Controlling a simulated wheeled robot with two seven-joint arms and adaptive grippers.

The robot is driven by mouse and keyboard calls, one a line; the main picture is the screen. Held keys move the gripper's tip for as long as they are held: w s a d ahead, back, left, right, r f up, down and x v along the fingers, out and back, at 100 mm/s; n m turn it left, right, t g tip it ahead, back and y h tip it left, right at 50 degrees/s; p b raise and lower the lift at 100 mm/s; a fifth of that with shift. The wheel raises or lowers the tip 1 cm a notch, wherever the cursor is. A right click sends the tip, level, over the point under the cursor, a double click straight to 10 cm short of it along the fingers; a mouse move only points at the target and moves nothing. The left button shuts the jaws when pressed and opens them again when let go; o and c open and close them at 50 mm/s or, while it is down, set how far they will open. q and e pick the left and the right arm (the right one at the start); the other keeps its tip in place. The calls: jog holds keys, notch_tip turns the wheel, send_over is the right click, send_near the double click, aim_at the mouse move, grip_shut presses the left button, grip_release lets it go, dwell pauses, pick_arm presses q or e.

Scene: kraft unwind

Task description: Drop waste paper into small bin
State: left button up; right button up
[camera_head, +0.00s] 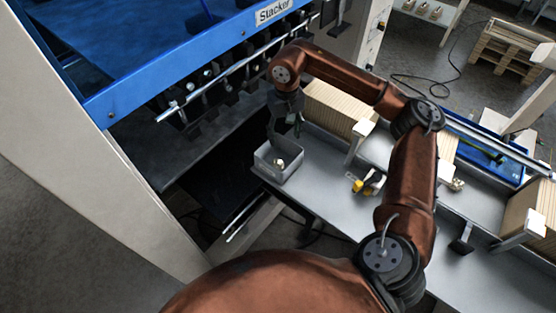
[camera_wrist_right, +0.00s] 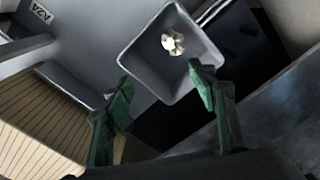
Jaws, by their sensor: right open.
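The small grey bin (camera_head: 268,172) stands at the left end of the grey table, below the blue stacker. A crumpled piece of pale waste paper (camera_head: 280,163) lies inside it. In the right wrist view the bin (camera_wrist_right: 150,62) shows from above, with the waste paper (camera_wrist_right: 172,43) on its floor near one side. My right gripper (camera_head: 288,130) is just above the bin. In the right wrist view its green-padded fingers (camera_wrist_right: 160,85) are spread apart with nothing between them. My left gripper is not seen.
Stacks of brown kraft sheets (camera_head: 338,108) stand on the table behind my right gripper. A yellow and black item (camera_head: 358,186) and another crumpled pale piece (camera_head: 456,184) lie farther right. The blue stacker frame (camera_head: 190,62) overhangs on the left. Bare table (camera_head: 320,180) is right of the bin.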

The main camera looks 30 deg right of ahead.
notch_tip(320, 180, up, 11)
dwell(0.3)
jog(key=shift+f, duration=0.1)
